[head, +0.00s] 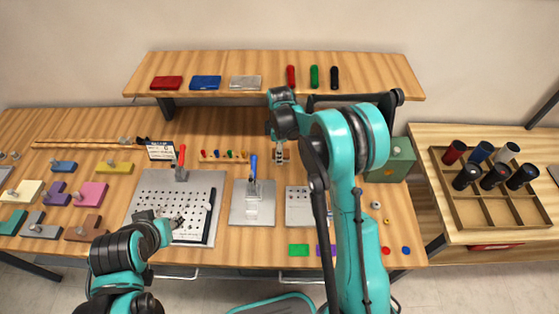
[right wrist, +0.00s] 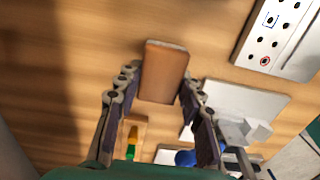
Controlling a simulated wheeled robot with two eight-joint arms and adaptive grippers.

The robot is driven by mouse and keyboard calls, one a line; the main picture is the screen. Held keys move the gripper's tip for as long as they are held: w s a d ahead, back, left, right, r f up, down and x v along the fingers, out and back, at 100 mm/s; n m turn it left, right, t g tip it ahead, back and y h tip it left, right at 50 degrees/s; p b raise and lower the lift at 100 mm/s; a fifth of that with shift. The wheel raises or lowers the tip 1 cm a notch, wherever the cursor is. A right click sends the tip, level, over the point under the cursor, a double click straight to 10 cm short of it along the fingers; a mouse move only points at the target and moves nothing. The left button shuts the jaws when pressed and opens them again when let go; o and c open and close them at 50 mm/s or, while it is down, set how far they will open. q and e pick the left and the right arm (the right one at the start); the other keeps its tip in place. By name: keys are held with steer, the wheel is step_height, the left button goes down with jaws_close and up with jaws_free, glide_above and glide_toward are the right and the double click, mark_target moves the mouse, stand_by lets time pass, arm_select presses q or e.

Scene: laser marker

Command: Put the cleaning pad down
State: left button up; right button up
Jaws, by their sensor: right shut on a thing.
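My right gripper (right wrist: 158,88) is shut on a brown, flat, block-like pad (right wrist: 163,72), which I take for the cleaning pad. The pad sits between its two fingertips, over the wooden table (right wrist: 60,60); whether it touches the table I cannot tell. In the head view, the right gripper (head: 279,152) points down at the back middle of the table, right of the blue-handled clamp (head: 252,167). The pad is hard to make out there. My left gripper (head: 176,222) is low over the perforated metal plate (head: 150,185); its fingers are too small to read.
A shelf (head: 200,65) runs behind. A green box (head: 392,160) stands to the right.

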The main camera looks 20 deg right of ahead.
steer(key=shift+f+b, duration=0.55)
steer(key=shift+f, duration=1.45)
steer(key=shift+f+b, duration=0.25)
steer(key=shift+b, duration=0.05)
steer(key=o, duration=1)
steer(key=shift+s, duration=0.1)
steer(key=shift+o, duration=0.5)
steer(key=shift+r, duration=0.1)
